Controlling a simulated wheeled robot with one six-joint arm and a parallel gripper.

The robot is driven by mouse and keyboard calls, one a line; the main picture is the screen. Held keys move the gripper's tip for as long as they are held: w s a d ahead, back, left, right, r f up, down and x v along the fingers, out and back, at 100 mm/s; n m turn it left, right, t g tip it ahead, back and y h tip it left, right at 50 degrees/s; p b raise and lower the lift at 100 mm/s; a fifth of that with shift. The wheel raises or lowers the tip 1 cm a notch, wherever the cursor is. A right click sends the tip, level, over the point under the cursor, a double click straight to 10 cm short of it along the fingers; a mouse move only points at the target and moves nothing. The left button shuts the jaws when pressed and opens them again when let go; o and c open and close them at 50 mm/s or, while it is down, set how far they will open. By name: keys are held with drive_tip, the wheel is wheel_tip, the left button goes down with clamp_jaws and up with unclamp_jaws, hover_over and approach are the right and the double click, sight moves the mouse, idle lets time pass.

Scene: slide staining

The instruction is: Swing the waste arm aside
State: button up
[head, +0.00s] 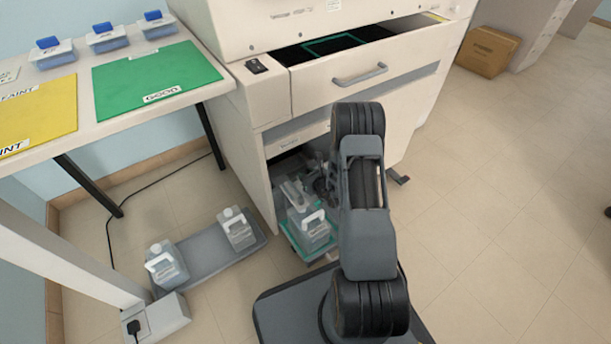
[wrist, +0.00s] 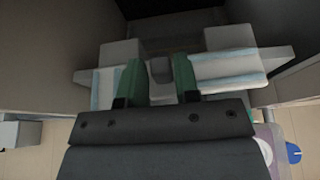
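The waste arm (head: 295,191) is a pale grey piece above a clear waste bottle (head: 308,232) in the machine's open lower bay. In the wrist view, a pale crossbar with light blue bands, which looks like the waste arm (wrist: 228,67), spans the bay. A grey upright block (wrist: 160,72) stands at its middle. My gripper (wrist: 157,75) has its two green fingers apart, one on each side of this block, with a thin gap at the left. Contact cannot be told. In the head view my gripper (head: 326,184) is small and partly hidden by my arm.
The staining machine (head: 310,92) has a drawer above the bay. The bottle stands on a teal tray (head: 294,243). A grey floor tray (head: 205,262) holds two clear bottles to the left. A table with green (head: 150,75) and yellow mats is at left. Floor at right is free.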

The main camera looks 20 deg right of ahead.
drive_tip(key=o, duration=0.3)
drive_tip(key=p+v, duration=0.4)
drive_tip(key=v, duration=1)
drive_tip(key=shift+p, duration=0.3)
drive_tip(key=shift+w, duration=0.15)
